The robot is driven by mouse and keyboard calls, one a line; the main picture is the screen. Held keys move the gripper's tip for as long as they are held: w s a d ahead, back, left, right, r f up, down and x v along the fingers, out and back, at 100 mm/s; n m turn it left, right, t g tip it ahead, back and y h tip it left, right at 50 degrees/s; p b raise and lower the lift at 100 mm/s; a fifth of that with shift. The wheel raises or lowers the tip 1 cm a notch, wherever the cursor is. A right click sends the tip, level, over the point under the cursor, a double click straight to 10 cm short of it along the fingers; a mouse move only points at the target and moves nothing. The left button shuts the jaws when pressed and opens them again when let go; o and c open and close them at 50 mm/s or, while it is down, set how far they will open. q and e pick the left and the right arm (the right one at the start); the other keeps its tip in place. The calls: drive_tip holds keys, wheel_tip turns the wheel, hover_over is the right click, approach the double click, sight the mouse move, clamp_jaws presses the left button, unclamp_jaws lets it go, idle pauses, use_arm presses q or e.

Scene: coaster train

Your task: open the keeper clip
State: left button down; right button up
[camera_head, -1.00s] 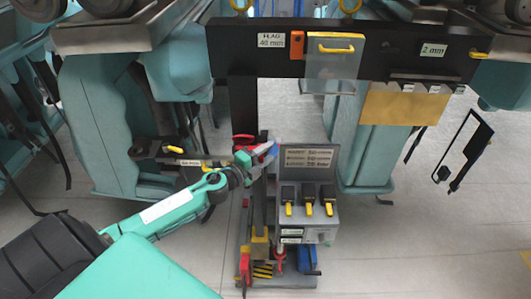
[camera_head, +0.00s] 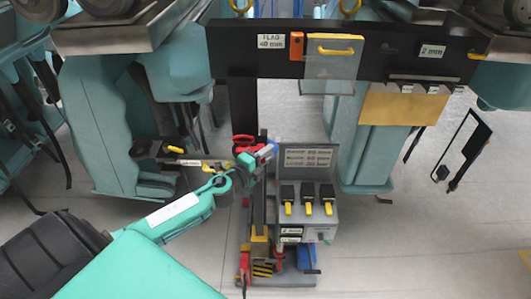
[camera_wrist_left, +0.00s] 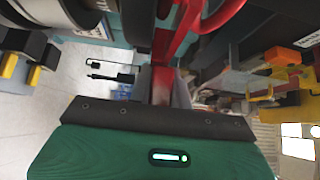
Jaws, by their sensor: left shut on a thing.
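My left gripper (camera_head: 267,152) is at the upright dark post, left of the grey box's raised lid, with my teal arm behind it. In the left wrist view a red piece with a curved, loop-like top (camera_wrist_left: 163,75) stands between the jaws, which are shut on it. A red looped part (camera_head: 243,140) also shows just left of the gripper in the head view. I cannot tell which part is the keeper clip; the gripper hides some of this area. My right gripper is not in view.
The grey box (camera_head: 321,232) holds three black blocks with yellow tabs. A black crossbar (camera_head: 390,55) with a clear panel (camera_head: 334,72) spans above. Teal supports (camera_head: 97,120) stand at the left.

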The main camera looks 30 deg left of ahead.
use_arm(q)
drive_tip(key=shift+w+d+f+n+g+y+b, duration=0.1)
drive_tip(key=shift+w+n+g+y+b, duration=0.65)
drive_tip(key=shift+n+y, duration=1.2)
drive_tip(key=shift+w+d+n+g+y+b, duration=0.1)
drive_tip(key=shift+w+n+g+y+b, duration=0.3)
drive_tip(key=shift+n+y+b, duration=1.5)
drive_tip(key=shift+w+f+n+g+y, duration=0.1)
drive_tip(key=shift+w+n+g+y, duration=0.5)
drive_tip(key=shift+y, duration=2.55)
drive_tip(key=shift+s+r+n+g, duration=0.1)
drive_tip(key=shift+s+n+g, duration=0.15)
drive_tip(key=shift+n, duration=0.1)
drive_tip(key=c, duration=1.3)
unclamp_jaws()
drive_tip(key=shift+b+v, duration=2.35)
drive_tip(key=shift+v, duration=4.55)
